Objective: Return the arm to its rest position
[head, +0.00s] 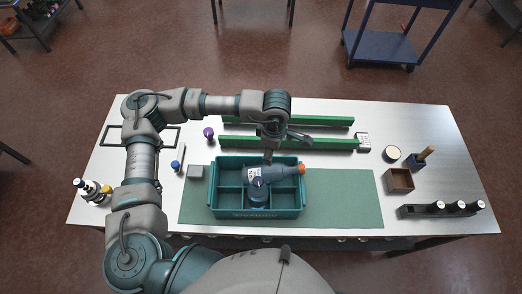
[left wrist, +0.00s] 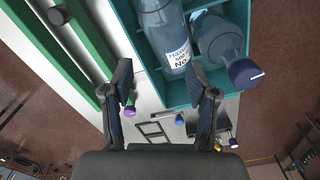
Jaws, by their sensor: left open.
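My left arm reaches in from the left of the head view. Its gripper (head: 268,154) hangs over the back of the teal divided crate (head: 230,212). In the left wrist view the gripper (left wrist: 161,72) is open, its two fingers spread with nothing held between them. A second bottle with a dark blue cap (head: 257,194) is in the crate's front middle. The labelled bottle (left wrist: 168,38) and the blue-capped bottle (left wrist: 222,45) show beyond the fingers in the left wrist view. My right gripper is not in view.
The crate is on a green mat (head: 345,205) on a metal table. Two green rails (head: 300,143) lie behind it. A purple-topped item (head: 208,132) and a grey block (head: 196,172) are left. A wooden box (head: 399,181) and black rack (head: 440,210) are right.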

